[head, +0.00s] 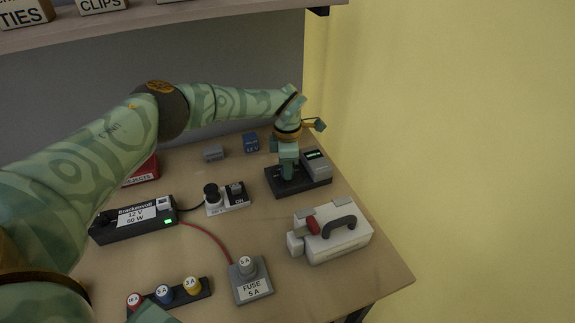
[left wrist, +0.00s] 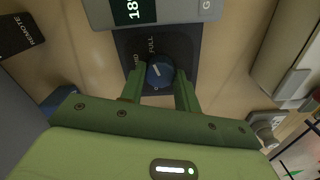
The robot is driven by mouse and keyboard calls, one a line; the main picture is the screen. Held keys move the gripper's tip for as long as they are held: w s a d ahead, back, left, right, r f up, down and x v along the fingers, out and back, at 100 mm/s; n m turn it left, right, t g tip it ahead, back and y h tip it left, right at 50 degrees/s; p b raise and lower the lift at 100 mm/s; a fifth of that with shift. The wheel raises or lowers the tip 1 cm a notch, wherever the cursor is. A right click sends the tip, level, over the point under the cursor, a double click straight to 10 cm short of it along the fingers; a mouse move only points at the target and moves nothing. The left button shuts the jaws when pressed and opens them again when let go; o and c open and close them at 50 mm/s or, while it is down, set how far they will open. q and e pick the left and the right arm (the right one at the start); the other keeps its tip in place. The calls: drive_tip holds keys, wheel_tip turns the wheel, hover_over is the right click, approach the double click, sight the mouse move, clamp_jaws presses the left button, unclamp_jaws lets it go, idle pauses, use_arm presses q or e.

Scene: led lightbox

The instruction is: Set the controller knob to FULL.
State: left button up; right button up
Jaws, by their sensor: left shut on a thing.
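The controller (head: 318,179) is a dark base with a grey display unit at its right, on the back right of the table. My left gripper (head: 288,174) comes down on it from above and hides the knob in the head view. In the left wrist view the controller's dark panel (left wrist: 125,45) shows a round blue knob (left wrist: 160,74) with a short white pointer mark. My left gripper's fingers stand on either side of the knob, shut on it. The mark points up and slightly left, towards the FULL lettering; its exact alignment is hard to tell.
A white case with a dark handle (head: 335,240) stands in front of the controller. A power supply (head: 130,222), switch block (head: 228,200), fuse holder (head: 252,284) and fuse rack (head: 205,290) lie further left. A yellow wall (head: 450,130) is at the right.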

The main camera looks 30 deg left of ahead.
use_arm(q)
drive_tip(key=shift+m, duration=0.4)
drive_tip(key=shift+r, duration=0.1)
drive_tip(key=o, duration=1)
wheel_tip(320, 180, up, 16)
drive_tip(key=shift+r+p, duration=0.1)
drive_tip(key=shift+p, duration=1.05)
